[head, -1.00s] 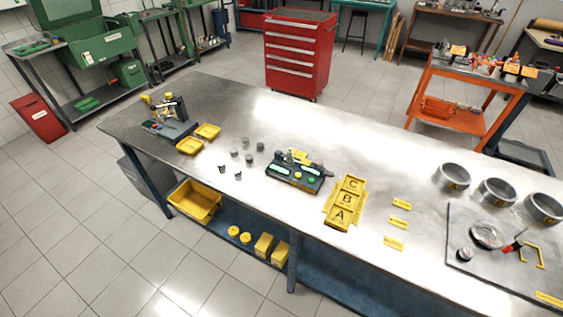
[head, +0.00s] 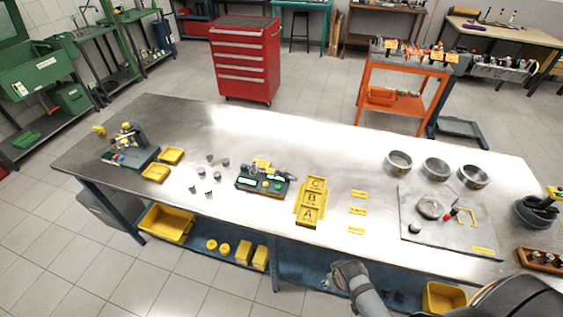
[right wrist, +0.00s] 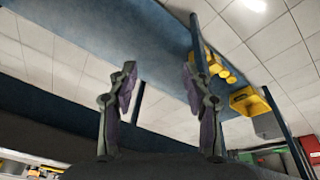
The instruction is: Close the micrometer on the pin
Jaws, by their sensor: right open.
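A dark fixture (head: 263,183) with green pads and a small metal instrument on top, which looks like the micrometer, sits mid-bench in the head view. Its jaw gap is too small to make out. Several small grey cylinders (head: 211,174), possibly pins, stand on the bench left of it. I cannot tell whether one is in the instrument. My right gripper (right wrist: 157,90) is open and empty in the right wrist view, with the bench's underside and lower shelf beyond. Part of my arm (head: 362,288) shows at the bench's front edge in the head view. My left gripper is not identifiable.
A yellow A-B-C tray (head: 298,215) lies right of the fixture, with yellow labels beyond. Yellow trays (head: 156,173) and another dark-based stand (head: 130,157) are at left. Metal rings (head: 399,162) and a grey plate (head: 410,237) are at right. The bench's back strip is clear.

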